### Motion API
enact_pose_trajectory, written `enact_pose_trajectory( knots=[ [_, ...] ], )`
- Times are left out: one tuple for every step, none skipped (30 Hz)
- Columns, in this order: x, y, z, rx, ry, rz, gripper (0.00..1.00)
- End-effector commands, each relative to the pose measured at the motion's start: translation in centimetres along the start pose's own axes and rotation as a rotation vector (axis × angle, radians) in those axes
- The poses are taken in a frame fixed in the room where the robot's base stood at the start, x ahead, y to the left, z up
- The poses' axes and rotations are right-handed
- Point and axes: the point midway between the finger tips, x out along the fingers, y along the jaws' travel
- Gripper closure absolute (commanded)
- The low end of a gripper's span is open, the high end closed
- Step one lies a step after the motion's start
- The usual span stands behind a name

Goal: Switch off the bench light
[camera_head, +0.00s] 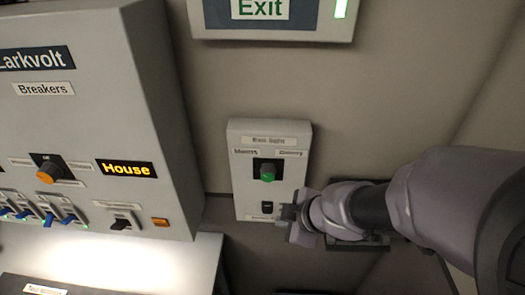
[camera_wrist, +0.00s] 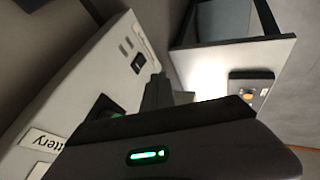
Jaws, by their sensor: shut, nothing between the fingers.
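My gripper (camera_head: 292,226) is shut and empty, beside the lower right corner of a pale wall panel (camera_head: 240,190). In the wrist view its fingers (camera_wrist: 158,92) overlap the panel (camera_wrist: 70,90). The panel has a dark knob with a green face (camera_head: 266,172) and a black rocker (camera_head: 266,207), which also shows in the wrist view (camera_wrist: 138,63). Its upper label is too blurred to read surely. A black switch (camera_head: 121,223) sits low on the breaker cabinet (camera_head: 90,115), under a small unreadable label. The bench (camera_head: 125,255) below is brightly lit.
An orange button (camera_head: 160,222), several blue-handled breakers (camera_head: 45,212), an orange knob (camera_head: 47,174) and a "House" display (camera_head: 127,168) are on the cabinet. An Exit sign (camera_head: 275,30) hangs above. A dark plate with an orange spot (camera_wrist: 248,92) shows in the wrist view.

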Motion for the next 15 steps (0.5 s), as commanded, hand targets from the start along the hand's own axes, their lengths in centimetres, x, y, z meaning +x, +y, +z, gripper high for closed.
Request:
enact_pose_trajectory(
  knots=[
    [0.0, 0.0, 0.0, 0.000, 0.000, 0.000, 1.00],
    [0.0, 0.0, 0.0, 0.000, 0.000, 0.000, 1.00],
    [0.0, 0.0, 0.0, -0.001, 0.000, 0.000, 1.00],
    [0.1, 0.0, 0.0, -0.001, 0.000, -0.001, 1.00],
    [0.2, 0.0, 0.0, -0.001, 0.000, -0.001, 1.00],
    [0.6, -0.1, 0.0, -0.001, 0.001, -0.001, 1.00],
    [1.0, -0.1, 0.1, -0.001, 0.001, -0.002, 1.00],
    [1.5, -0.2, 0.1, -0.002, 0.001, -0.002, 1.00],
    [2.2, -0.2, 0.1, -0.002, 0.001, -0.002, 1.00],
    [2.9, -0.3, 0.2, -0.002, 0.001, -0.002, 1.00],
    [3.6, -0.3, 0.2, -0.001, 0.000, -0.002, 1.00],
    [4.6, -0.4, 0.3, -0.002, 0.001, -0.002, 1.00],
    [5.3, -0.4, 0.2, -0.002, 0.001, -0.002, 1.00],
    [6.0, -0.4, 0.3, -0.002, 0.001, -0.003, 1.00],
    [6.8, -0.4, 0.3, -0.003, 0.001, -0.002, 1.00]
  ],
)
